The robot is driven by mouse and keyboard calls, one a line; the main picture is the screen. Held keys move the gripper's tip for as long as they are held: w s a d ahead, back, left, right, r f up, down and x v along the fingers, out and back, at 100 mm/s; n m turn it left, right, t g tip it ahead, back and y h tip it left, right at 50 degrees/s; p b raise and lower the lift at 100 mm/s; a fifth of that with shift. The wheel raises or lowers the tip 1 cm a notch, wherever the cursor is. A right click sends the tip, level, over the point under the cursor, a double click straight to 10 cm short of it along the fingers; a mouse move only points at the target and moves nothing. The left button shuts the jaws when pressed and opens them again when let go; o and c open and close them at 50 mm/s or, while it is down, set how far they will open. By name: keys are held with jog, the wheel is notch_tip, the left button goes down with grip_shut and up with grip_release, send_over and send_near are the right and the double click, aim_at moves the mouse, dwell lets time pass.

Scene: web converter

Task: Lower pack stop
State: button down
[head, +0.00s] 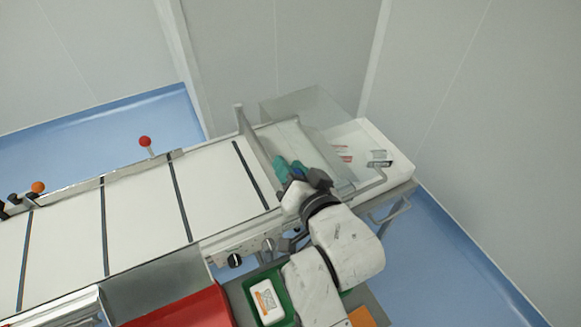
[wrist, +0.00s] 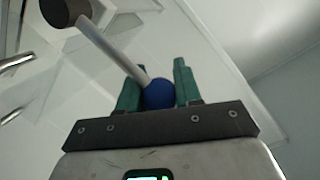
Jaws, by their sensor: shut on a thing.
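In the wrist view, my gripper (wrist: 159,88) has its two green fingers on either side of a blue ball knob (wrist: 159,94) and is shut on it. A grey rod (wrist: 112,48) runs from the knob up and left to a dark round hub (wrist: 66,12). In the head view, my gripper (head: 290,168) is at the right end of the white conveyor, beside an upright grey bar (head: 258,150) across the belt, likely the pack stop. The knob is hidden there behind the fingers.
A clear cover (head: 305,108) stands behind my gripper. A white tray (head: 375,140) with small packs lies to the right. A red-knobbed lever (head: 145,142) stands on the conveyor's far edge. A green bin (head: 285,290) with a white pack and a red bin (head: 185,312) are at the front.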

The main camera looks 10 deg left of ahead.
jog(key=shift+f, duration=0.15)
jog(key=c, duration=0.8)
grip_release()
jog(key=b+v, duration=0.1)
jog(key=v, duration=1)
